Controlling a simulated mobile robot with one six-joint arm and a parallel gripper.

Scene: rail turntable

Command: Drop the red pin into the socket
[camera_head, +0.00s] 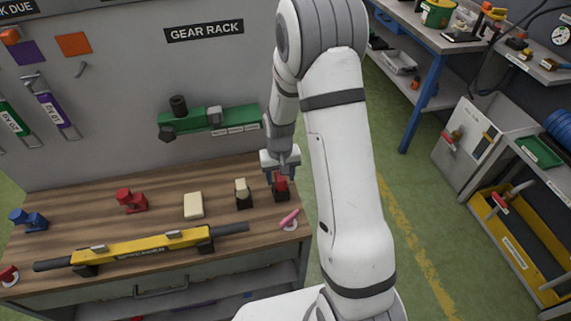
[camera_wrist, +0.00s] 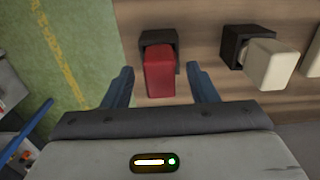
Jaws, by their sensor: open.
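A red block-shaped pin (camera_head: 282,184) is at a black socket (camera_head: 282,197) near the right end of the wooden bench (camera_head: 75,206). In the wrist view the red pin (camera_wrist: 159,72) shows in front of the dark socket (camera_wrist: 158,38), its lower end at the socket's opening; I cannot tell how deep it sits. My gripper (camera_head: 280,177) is just above it, pointing down. In the wrist view its blue-grey fingers (camera_wrist: 160,75) are open, one on each side of the red pin, with gaps visible. The fingers partly hide the pin in the head view.
A cream block (camera_head: 241,187) in a similar black socket stands to the left. A pinkish-red handle (camera_head: 289,217) lies near the front right corner. A yellow spreader bar (camera_head: 140,247) runs along the front edge. A green wall fixture (camera_head: 210,120) is behind.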

